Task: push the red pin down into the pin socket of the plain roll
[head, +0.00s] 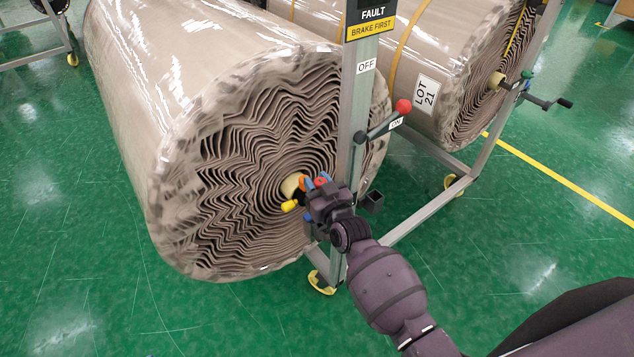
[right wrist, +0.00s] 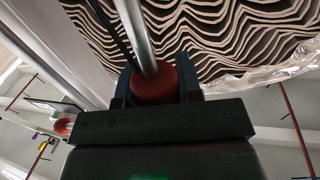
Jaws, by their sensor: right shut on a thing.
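The plain roll (head: 180,70), brown ribbed material in clear wrap, lies at the left with its spiral end facing me. Its cream core (head: 293,186) is at the centre of that end. The red pin (head: 321,182) shows as a small red head between the blue fingers of my right gripper (head: 317,183), beside the core. In the right wrist view my right gripper (right wrist: 153,92) is shut on the red pin's head (right wrist: 152,84), and a bright metal rod runs up from it. The pin socket is hidden behind the gripper. My left gripper is not in view.
A steel post (head: 358,100) with FAULT and BRAKE FIRST signs stands beside the core. Its red-knobbed lever (head: 403,106) lies at the ON label. A yellow handle (head: 289,206) sticks out below the core. A second roll (head: 440,70) marked LOT 21 stands behind. Green floor is clear at the right.

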